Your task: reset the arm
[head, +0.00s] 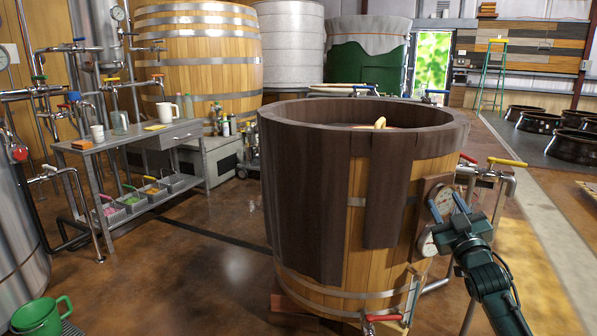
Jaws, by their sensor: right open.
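My right gripper (449,205) is in the lower right of the head view, with its dark green arm coming up from the bottom right. Its two blue-grey fingers are apart, and I see nothing held between them. It is in front of the right side of a large wooden vat (332,210), over the area of a round dial gauge (441,199). The gripper partly hides the gauges there, and I cannot tell whether it touches them. My left gripper is not in view.
A metal workbench (150,136) with jugs and bins stands at the left. Valves with a yellow handle (507,162) jut out right of the vat. Open floor lies between bench and vat.

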